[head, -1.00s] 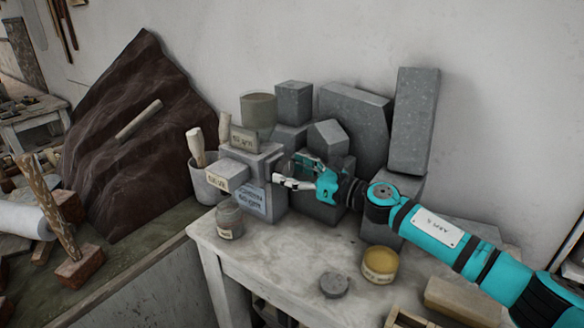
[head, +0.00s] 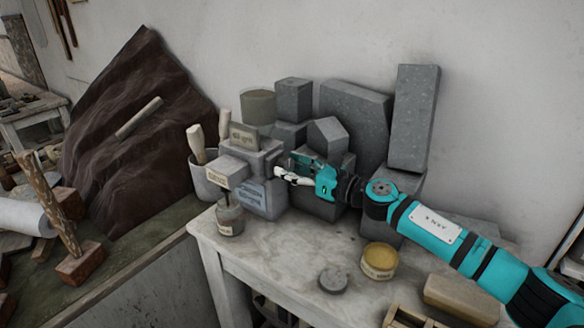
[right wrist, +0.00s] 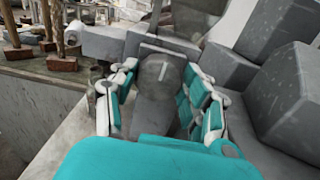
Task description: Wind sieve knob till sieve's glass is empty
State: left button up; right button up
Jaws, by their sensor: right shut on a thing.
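The sieve (head: 258,194) is a grey boxy machine with a labelled face, standing at the table's back left. Its glass (head: 258,106), a cloudy beige-grey cylinder, stands at its top; I cannot tell how much is in it. A labelled spout box (head: 230,169) juts left over a small jar (head: 230,220). A narrow dark shape shows between spout and jar. My right gripper (head: 279,173) is at the sieve's right side, shut on the knob, a round grey disc with a pale mark (right wrist: 160,71) in the right wrist view. My left gripper is not in view.
Grey stone blocks (head: 355,115) crowd behind and beside my right gripper. A yellow tub (head: 379,262) and a grey disc (head: 333,282) sit on the table's (head: 290,262) front part. A pot of tools (head: 205,178) stands left of the sieve. Bare tabletop lies between.

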jog(key=shift+m, duration=0.3)
jog(key=m+p, duration=0.2)
jog(key=m, duration=0.1)
jog(key=shift+w+d+r+m, duration=0.1)
jog(key=shift+m, duration=0.2)
jog(key=m+p, duration=0.2)
jog(key=m, duration=0.1)
jog(key=shift+m, duration=0.3)
jog(key=m+p, duration=0.2)
jog(key=m, duration=0.1)
jog(key=shift+m, duration=0.3)
jog(key=m+p, duration=0.2)
jog(key=m, duration=0.1)
jog(key=shift+w+d+m, duration=0.1)
jog(key=shift+m, duration=0.3)
jog(key=m+p, duration=0.2)
jog(key=m, duration=0.1)
jog(key=m+p, duration=0.1)
jog(key=m, duration=0.1)
jog(key=shift+f, duration=0.3)
jog(key=shift+f+m+p, duration=0.2)
jog(key=shift+m+p, duration=0.6)
jog(key=shift+m, duration=1.4)
